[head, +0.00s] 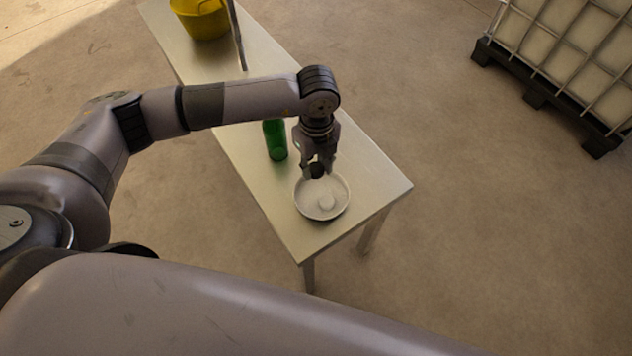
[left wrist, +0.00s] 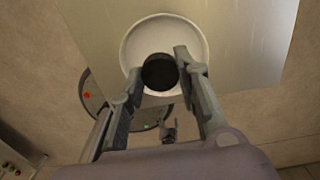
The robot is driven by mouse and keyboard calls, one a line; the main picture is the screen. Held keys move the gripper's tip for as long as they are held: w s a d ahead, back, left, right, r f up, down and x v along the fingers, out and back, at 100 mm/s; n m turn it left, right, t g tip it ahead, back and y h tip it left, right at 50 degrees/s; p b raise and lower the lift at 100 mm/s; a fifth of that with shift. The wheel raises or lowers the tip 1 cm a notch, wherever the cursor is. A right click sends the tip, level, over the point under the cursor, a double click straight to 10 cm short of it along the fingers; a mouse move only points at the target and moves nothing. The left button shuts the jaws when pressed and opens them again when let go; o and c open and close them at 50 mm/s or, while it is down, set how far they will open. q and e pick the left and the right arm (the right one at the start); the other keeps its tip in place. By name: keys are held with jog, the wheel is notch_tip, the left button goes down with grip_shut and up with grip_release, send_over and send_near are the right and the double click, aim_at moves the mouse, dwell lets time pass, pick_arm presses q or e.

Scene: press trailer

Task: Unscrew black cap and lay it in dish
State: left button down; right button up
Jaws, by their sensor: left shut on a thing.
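My left gripper (head: 318,166) is shut on the black cap (head: 317,170) over the white dish (head: 322,212). In the left wrist view the black cap (left wrist: 160,72) sits between the two fingers (left wrist: 158,80), with the round dish (left wrist: 135,40) behind it. Whether the cap touches the dish cannot be told. My right gripper is not in view.
The pale table (head: 270,192) has bare room in front of the bottle and to the right of the dish. A yellow bucket (head: 203,22) stands at the far end, near a thin upright pole (head: 237,38). A caged tank on a black pallet (head: 545,95) stands at the right.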

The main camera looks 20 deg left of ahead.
aim_at(316, 190)
pick_arm(q)
notch_tip(316, 190, down, 9)
jog(key=shift+r, duration=0.15)
dwell(0.4)
jog(key=c, duration=1.2)
grip_release()
notch_tip(316, 190, up, 12)
jog(key=shift+r, duration=0.1)
